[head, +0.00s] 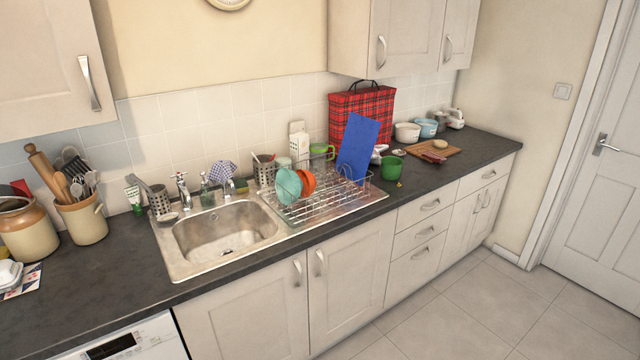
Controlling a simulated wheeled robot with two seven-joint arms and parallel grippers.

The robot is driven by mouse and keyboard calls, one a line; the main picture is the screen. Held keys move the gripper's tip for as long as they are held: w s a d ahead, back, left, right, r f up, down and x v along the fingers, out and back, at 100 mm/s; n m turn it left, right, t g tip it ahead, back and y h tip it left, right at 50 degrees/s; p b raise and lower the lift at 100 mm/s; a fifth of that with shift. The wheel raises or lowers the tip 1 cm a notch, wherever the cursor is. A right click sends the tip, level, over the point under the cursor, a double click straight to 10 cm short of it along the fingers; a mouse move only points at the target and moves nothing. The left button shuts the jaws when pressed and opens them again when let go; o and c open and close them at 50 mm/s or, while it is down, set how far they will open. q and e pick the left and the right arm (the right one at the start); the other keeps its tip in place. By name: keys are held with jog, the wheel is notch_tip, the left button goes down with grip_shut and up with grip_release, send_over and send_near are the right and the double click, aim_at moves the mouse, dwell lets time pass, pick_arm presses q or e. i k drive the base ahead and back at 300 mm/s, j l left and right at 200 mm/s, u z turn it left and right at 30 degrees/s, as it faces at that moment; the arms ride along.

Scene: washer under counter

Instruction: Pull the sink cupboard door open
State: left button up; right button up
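Below the metal sink (226,232) are two cream cupboard doors side by side, both shut. The left door (245,318) has a curved metal handle (297,272) near its upper right corner. The right door (350,275) has a matching handle (320,262) near its upper left corner, so the two handles sit close together at the seam. The lower parts of the doors run out of the frame at the bottom left. Neither of my grippers shows in the head view.
A white washer (130,342) stands left of the doors under the dark counter (80,285). Drawers (420,233) and another cupboard (470,220) continue to the right. The tiled floor (480,310) before the units is clear. A dish rack (320,200) stands right of the sink.

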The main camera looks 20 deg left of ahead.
aim_at(263, 314)
jog(key=u, duration=1.05)
